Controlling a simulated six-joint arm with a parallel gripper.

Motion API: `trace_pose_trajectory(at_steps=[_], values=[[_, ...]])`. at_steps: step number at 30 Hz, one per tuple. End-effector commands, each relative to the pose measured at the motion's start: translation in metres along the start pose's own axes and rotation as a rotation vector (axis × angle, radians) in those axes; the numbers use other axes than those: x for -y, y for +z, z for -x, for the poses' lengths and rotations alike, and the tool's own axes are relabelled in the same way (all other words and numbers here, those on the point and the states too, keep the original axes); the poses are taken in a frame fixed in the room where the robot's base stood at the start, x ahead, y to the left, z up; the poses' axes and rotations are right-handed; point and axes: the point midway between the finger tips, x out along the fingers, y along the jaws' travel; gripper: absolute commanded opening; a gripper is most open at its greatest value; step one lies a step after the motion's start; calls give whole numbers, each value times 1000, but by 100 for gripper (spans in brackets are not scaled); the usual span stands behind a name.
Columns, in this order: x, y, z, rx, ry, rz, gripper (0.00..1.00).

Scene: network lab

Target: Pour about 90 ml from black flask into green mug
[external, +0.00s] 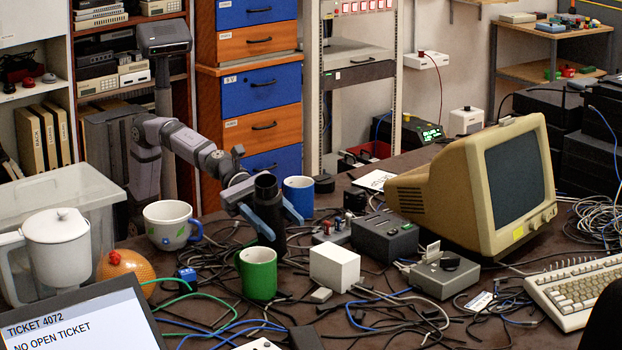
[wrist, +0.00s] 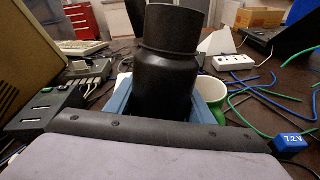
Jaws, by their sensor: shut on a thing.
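The black flask (external: 268,205) stands upright in my gripper (external: 268,212), whose blue fingers are shut around its body. In the wrist view the flask (wrist: 167,75) fills the middle, between the blue fingers (wrist: 165,100). I cannot tell whether its base touches the table. The green mug (external: 258,274) stands upright on the table, just in front of the flask in the external view. In the wrist view the mug (wrist: 211,90) is partly hidden behind the flask and a finger.
A blue mug (external: 299,194) stands close behind the flask. A white patterned mug (external: 170,224) is to the left. A white box (external: 334,267) stands right of the green mug. Cables and a blue block (external: 187,274) clutter the table. A beige monitor (external: 470,185) is at right.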

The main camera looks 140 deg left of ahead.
Motion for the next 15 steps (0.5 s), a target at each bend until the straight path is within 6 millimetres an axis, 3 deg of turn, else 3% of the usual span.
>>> trace_pose_trajectory(at_steps=[15], values=[[1, -8, -1, 106, 1, 95, 7]])
